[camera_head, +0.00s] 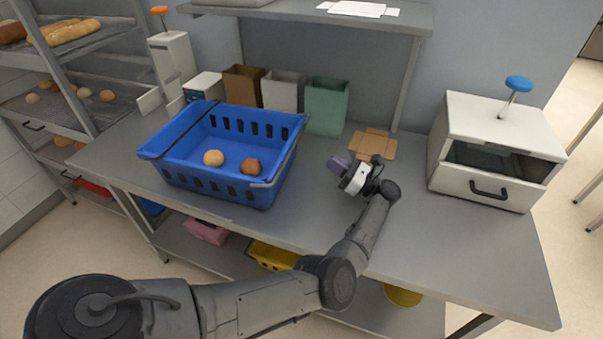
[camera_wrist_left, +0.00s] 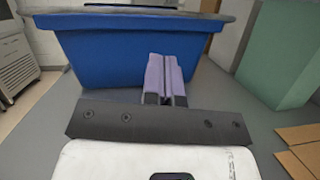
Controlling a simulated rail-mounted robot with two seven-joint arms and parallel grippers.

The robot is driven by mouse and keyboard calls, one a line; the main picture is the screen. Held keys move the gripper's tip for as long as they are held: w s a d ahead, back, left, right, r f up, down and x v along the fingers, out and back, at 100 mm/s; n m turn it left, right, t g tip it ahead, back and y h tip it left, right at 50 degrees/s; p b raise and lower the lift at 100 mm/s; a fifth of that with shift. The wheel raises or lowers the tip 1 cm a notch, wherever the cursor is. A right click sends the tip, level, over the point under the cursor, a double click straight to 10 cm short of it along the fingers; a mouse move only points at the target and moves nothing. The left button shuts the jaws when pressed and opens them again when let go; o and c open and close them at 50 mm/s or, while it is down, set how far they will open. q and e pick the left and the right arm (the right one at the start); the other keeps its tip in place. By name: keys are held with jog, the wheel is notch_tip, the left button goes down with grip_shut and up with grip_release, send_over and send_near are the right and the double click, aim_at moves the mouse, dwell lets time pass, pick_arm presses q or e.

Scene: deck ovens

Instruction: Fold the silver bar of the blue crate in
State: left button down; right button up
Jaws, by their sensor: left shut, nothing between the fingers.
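The blue crate (camera_head: 190,182) stands on the grey table, left of the middle, with two round buns inside. Its silver bar (camera_head: 285,166) runs along the crate's right side and sticks out a little past the rim. In the left wrist view the crate (camera_wrist_left: 120,62) fills the area just past my fingers, and a grey strip crosses its top edge. My left gripper (camera_head: 337,164) is to the right of the crate, apart from it, with its purple fingers pointing towards it. The fingers (camera_wrist_left: 166,75) are together and empty. My right gripper is not in view.
Brown, white and green bags (camera_head: 326,106) stand behind the crate. A flat brown cardboard piece (camera_head: 373,144) lies behind my left gripper. A white box with a handle (camera_head: 487,160) stands at the right. The table front between crate and box is clear apart from my arm.

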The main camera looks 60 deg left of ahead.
pick_arm(q)
jog(key=d+f+n+g+h+b, duration=0.1)
jog(key=d+f+n+h, duration=0.1)
jog(key=shift+d+n+g+h, duration=0.3)
jog(key=shift+g, duration=0.1)
jog(key=shift+d+f+n+g+h+b, duration=0.2)
jog(key=shift+d+n+g+h+b, duration=0.15)
jog(key=shift+d+h, duration=0.2)
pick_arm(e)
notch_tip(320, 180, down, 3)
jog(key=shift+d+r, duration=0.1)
pick_arm(q)
jog(key=shift+s+a+r+p, duration=0.25)
jog(key=shift+s+a+p, duration=0.1)
jog(key=r+p+x, duration=0.2)
jog(key=p+x, duration=0.2)
jog(key=x, duration=0.7)
jog(key=shift+r, duration=0.35)
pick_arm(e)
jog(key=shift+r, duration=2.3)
